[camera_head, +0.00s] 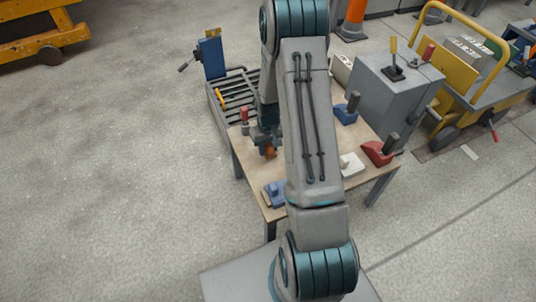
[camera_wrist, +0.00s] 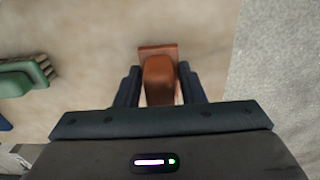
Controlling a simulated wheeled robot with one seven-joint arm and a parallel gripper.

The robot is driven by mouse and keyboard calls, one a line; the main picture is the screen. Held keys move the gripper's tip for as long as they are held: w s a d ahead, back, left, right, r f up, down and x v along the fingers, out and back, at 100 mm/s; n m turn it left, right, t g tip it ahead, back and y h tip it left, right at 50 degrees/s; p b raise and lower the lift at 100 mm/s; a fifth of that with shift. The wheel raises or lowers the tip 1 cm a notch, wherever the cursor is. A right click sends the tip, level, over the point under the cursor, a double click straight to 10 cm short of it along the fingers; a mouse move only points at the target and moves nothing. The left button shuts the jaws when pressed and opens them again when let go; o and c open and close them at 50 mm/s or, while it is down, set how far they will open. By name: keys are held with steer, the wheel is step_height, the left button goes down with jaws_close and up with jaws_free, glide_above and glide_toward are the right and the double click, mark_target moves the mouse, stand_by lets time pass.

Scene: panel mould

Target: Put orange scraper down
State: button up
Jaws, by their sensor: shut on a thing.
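The orange scraper (camera_wrist: 158,75) is between the two dark fingers of my gripper (camera_wrist: 158,88) in the wrist view. My gripper is shut on it. Its brownish-orange block and flat plate show past the fingertips, over the tan tabletop. In the head view a small orange part of the scraper (camera_head: 269,151) shows beside my arm, over the left part of the wooden table (camera_head: 249,168). My arm hides much of the gripper there. I cannot tell whether the scraper touches the tabletop.
A green brush-like tool (camera_wrist: 22,77) lies left of the gripper in the wrist view. In the head view a blue tool (camera_head: 274,193), another blue tool (camera_head: 346,111), a red tool (camera_head: 378,152) and a white block (camera_head: 351,164) are on the table. A grey cabinet (camera_head: 385,95) stands behind.

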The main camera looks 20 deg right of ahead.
mark_target(268, 153)
steer(key=shift+f+b, duration=0.6)
steer(key=shift+f, duration=1.1)
steer(key=shift+f, duration=0.25)
steer(key=o, duration=1)
steer(key=shift+r, duration=0.1)
